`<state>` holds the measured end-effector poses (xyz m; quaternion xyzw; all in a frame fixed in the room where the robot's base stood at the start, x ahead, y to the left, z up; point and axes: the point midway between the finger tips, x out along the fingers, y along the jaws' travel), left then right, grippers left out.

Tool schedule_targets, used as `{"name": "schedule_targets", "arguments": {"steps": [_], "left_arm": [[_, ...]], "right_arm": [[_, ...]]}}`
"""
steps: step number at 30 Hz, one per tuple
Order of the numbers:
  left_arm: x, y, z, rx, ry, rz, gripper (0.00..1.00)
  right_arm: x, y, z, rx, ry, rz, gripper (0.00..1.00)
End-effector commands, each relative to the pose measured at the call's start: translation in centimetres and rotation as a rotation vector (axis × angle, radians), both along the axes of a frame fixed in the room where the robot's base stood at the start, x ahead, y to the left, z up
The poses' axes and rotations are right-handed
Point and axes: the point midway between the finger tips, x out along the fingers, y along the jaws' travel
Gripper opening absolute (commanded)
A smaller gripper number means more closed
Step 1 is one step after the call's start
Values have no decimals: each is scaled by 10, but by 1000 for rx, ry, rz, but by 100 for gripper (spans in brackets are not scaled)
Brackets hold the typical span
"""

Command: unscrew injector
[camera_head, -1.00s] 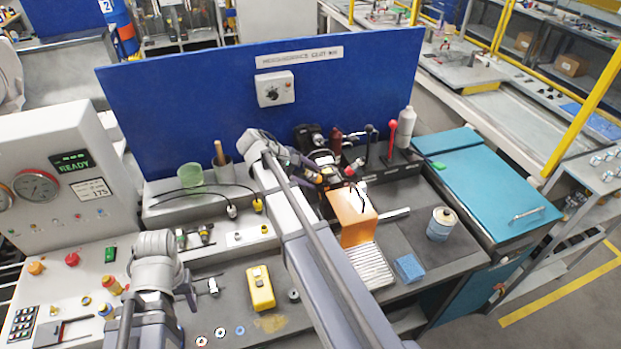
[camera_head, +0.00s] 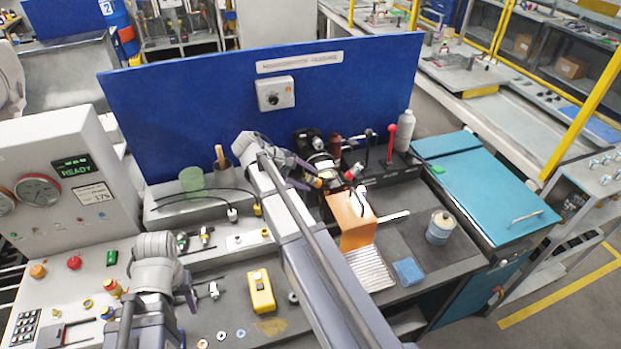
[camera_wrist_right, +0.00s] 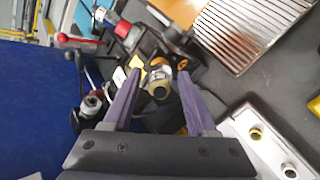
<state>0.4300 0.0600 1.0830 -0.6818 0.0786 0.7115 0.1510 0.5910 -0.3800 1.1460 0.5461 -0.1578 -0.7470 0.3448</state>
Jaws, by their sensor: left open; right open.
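My right gripper (camera_wrist_right: 160,76) is open, its two purple fingers on either side of a short metal and yellowish cylinder (camera_wrist_right: 158,86), which looks like the injector end. I cannot tell whether the fingers touch it. The cylinder sits at a dark fixture with orange and yellow parts (camera_wrist_right: 183,64). In the head view my right gripper (camera_head: 312,178) is beside this fixture, behind the orange guard, and partly hidden by its own wrist. My left gripper (camera_head: 196,293) is open and empty above the bench at the lower left.
An orange guard (camera_head: 351,220) and a ribbed metal tray (camera_head: 371,270) stand right of my right arm. A red-knobbed lever (camera_head: 391,132) is behind. A yellow meter (camera_head: 261,291) and several washers lie on the bench. The blue panel (camera_head: 200,100) closes the back.

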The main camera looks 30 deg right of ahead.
Motion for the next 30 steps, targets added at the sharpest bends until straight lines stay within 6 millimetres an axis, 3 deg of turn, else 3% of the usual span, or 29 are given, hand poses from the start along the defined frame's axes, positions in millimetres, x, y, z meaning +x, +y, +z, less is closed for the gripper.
{"name": "schedule_targets", "arguments": {"steps": [16, 30], "left_arm": [[0, 0, 0, 0, 0, 0, 50], [0, 0, 0, 0, 0, 0, 50]], "right_arm": [[0, 0, 0, -3, -14, -14, 57], [0, 0, 0, -106, -443, -455, 57]]}}
